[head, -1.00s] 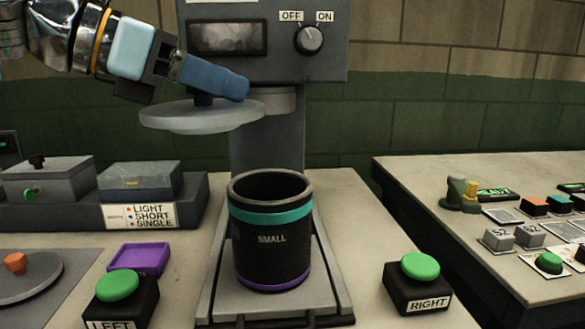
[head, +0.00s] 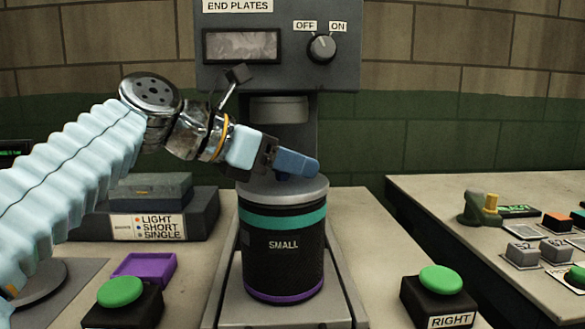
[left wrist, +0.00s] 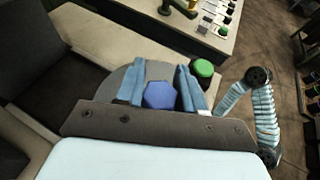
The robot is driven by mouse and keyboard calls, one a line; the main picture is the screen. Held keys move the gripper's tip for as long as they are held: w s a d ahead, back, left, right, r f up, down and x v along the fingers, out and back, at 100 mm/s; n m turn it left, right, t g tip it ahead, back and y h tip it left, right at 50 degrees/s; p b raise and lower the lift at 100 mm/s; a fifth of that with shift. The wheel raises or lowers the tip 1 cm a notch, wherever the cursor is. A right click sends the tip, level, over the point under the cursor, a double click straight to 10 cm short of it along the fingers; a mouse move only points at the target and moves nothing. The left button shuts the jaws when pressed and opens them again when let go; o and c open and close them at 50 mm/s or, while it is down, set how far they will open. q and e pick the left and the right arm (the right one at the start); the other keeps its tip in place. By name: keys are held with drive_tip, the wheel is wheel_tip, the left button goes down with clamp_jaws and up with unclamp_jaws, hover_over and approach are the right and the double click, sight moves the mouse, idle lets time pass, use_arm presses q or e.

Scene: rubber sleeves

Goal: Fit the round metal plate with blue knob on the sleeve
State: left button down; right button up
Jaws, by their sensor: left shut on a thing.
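The black sleeve (head: 283,265), marked SMALL, has a teal band near the top and a purple band at the bottom. It stands upright on the press base. The round metal plate (head: 283,190) lies about level over the sleeve's top and hides its opening. I cannot tell how closely it seats. My left gripper (head: 297,164) is directly above, its blue fingers shut on the blue knob (left wrist: 159,96) of the plate. In the left wrist view the fingers (left wrist: 160,85) stand on both sides of the knob. My right gripper is not in view.
The press head (head: 278,108) hangs just behind and above the plate. A LEFT-side green button (head: 120,291) and a RIGHT green button (head: 440,280) flank the base. A purple tray (head: 145,267) is at left. A second console (head: 520,215) stands at right.

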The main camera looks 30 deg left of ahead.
use_arm(q)
drive_tip(key=c, duration=0.7)
unclamp_jaws()
drive_tip(key=shift+r, duration=0.2)
drive_tip(key=p+v, duration=0.1)
drive_tip(key=v, duration=1.1)
drive_tip(key=shift+f, duration=0.2)
